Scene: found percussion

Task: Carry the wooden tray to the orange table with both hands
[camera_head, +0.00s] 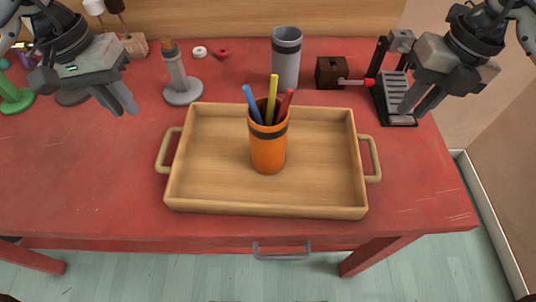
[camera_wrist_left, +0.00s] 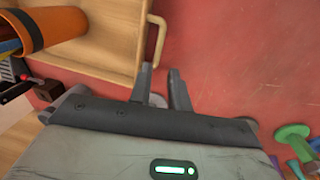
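The wooden tray (camera_head: 210,190) lies flat on the red table (camera_head: 80,180). An orange cup (camera_head: 268,152) with several coloured sticks stands upright in it. The tray has a left handle (camera_head: 164,151) and a right handle (camera_head: 373,158). My left gripper (camera_head: 124,112) is open and empty, above the table to the left of the tray. In the left wrist view its fingers (camera_wrist_left: 160,70) appear beside the left handle (camera_wrist_left: 155,40), not around it. My right gripper (camera_head: 411,112) is open and empty, up and right of the right handle. No orange table is in view.
Behind the tray stand a grey cylinder (camera_head: 286,58), a grey pedestal (camera_head: 180,82), a brown box with a red-tipped crank (camera_head: 333,72) and a dark ribbed device (camera_head: 397,98). Green objects (camera_head: 14,98) sit far left. The table's front left is clear.

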